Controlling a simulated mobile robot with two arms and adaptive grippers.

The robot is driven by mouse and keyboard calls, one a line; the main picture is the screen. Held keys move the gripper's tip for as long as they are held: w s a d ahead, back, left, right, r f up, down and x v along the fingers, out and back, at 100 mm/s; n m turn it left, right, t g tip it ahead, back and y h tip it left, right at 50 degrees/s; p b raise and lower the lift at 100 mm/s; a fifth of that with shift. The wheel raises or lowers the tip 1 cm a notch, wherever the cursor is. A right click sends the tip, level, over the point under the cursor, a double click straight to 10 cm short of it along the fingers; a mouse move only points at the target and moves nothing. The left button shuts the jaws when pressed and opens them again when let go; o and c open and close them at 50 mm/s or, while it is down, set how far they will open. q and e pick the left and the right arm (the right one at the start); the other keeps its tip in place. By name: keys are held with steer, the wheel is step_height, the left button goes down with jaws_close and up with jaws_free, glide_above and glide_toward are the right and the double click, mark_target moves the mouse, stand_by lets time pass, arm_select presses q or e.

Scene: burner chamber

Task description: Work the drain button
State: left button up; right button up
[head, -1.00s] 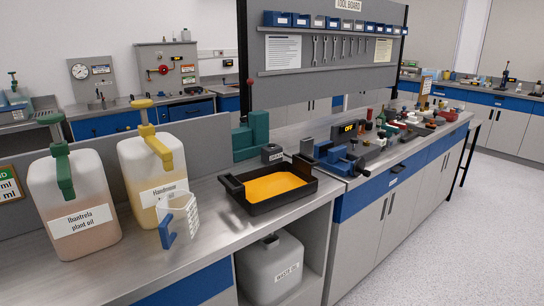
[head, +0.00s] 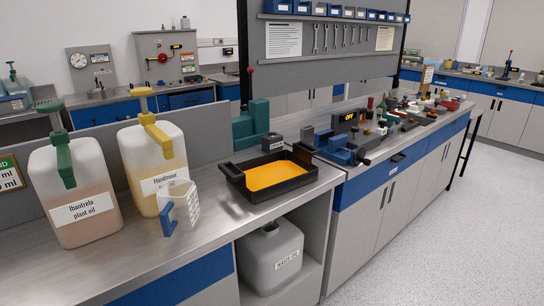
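A small dark grey box (head: 272,142) with a label that seems to read DRAIN stands on the steel bench. It sits just behind a black tray (head: 232,178) holding a flat orange surface (head: 270,175). A green machine body (head: 250,124) with a red-knobbed lever stands behind and left of the box. Whether the button on the box is pressed is too small to tell. Neither of my grippers is in view.
Two large jugs with pumps, green (head: 82,195) and yellow (head: 155,155), stand at left. A clear measuring jug (head: 180,205) is in front of them. A waste oil can (head: 270,258) sits on the shelf below. A blue vise (head: 340,148) is right of the tray.

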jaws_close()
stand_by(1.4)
